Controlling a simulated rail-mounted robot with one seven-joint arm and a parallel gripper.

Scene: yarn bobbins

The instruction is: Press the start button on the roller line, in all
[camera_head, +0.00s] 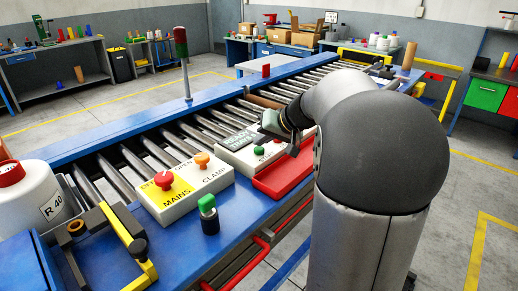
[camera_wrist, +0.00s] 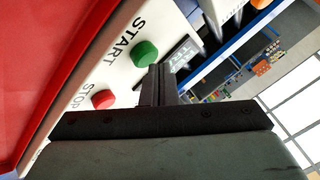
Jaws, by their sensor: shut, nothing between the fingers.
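The white start/stop box (camera_head: 236,149) stands on the near blue edge of the roller line (camera_head: 140,124). Its green START button (camera_head: 259,151) also shows in the wrist view (camera_wrist: 145,54), where the red STOP button (camera_wrist: 103,99) sits below and left of it. My gripper (camera_wrist: 158,72) is shut and empty. In the wrist view its fingertips are just right of and below the green button; I cannot tell whether they touch it. In the head view my gripper is over the right part of the box and hides some of it.
Left of the start/stop box is a box with a red MAINS knob (camera_head: 166,181) and an orange CLAMP knob (camera_head: 202,160). A red tray (camera_head: 272,184) lies close on the right. A green-capped black object (camera_head: 209,215) and a signal tower (camera_head: 183,62) stand nearby.

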